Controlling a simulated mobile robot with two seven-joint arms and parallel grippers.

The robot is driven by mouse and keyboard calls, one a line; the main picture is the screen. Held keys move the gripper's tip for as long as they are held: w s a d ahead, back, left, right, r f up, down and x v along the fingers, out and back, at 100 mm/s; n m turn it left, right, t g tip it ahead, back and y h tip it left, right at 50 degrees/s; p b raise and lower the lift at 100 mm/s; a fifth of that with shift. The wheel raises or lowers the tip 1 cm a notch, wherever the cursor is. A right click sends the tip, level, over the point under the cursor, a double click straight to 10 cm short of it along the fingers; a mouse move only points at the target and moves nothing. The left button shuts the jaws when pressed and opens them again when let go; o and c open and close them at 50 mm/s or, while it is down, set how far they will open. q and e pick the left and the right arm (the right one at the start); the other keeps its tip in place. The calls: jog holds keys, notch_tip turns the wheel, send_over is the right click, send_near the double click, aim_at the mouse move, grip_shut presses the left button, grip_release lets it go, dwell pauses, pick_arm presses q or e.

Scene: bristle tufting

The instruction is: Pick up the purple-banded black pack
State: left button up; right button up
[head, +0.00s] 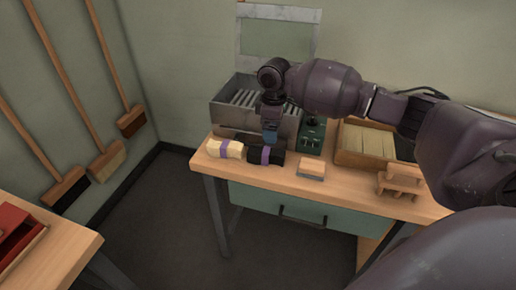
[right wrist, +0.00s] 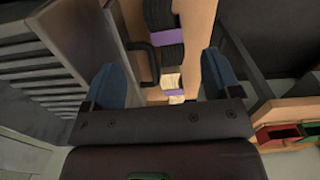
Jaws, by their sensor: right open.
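The purple-banded black pack (head: 279,157) lies on the wooden workbench, its band around its middle. A pale cream pack (head: 234,152) with a purple band lies just left of it. My right gripper (head: 270,137) points down just above and behind the black pack, partly overlapping it in the head view. In the right wrist view, its two blue fingers (right wrist: 162,82) are apart with nothing gripped. There the black pack (right wrist: 172,52) shows beyond the fingertips, and the cream pack (right wrist: 172,80) shows between them. My left gripper is not in view.
A grey slotted metal bin (head: 225,116) stands behind the packs, close to my gripper. A green device (head: 312,138), a wooden tray (head: 345,158) of pale blocks, a small block (head: 312,168) and a wooden stand (head: 402,180) are to the right. The bench's front edge is near the packs.

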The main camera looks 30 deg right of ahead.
aim_at(274, 152)
jog(key=shift+s+f, duration=0.15)
jog(key=shift+f, duration=0.3)
notch_tip(274, 152, down, 4)
jog(key=shift+s+r+b, duration=0.1)
jog(key=shift+b, duration=0.4)
jog(key=shift+f, duration=0.7)
jog(key=f, duration=0.1)
jog(key=f+b, duration=0.1)
jog(key=f, duration=0.2)
jog(key=shift+s+d+f, duration=0.1)
jog(key=shift+s+f, duration=0.25)
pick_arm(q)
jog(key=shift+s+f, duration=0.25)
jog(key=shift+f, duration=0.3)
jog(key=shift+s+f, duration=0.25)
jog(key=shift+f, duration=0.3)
pick_arm(e)
jog(key=shift+r, duration=0.1)
jog(key=shift+c, duration=0.6)
jog(key=c, duration=0.9)
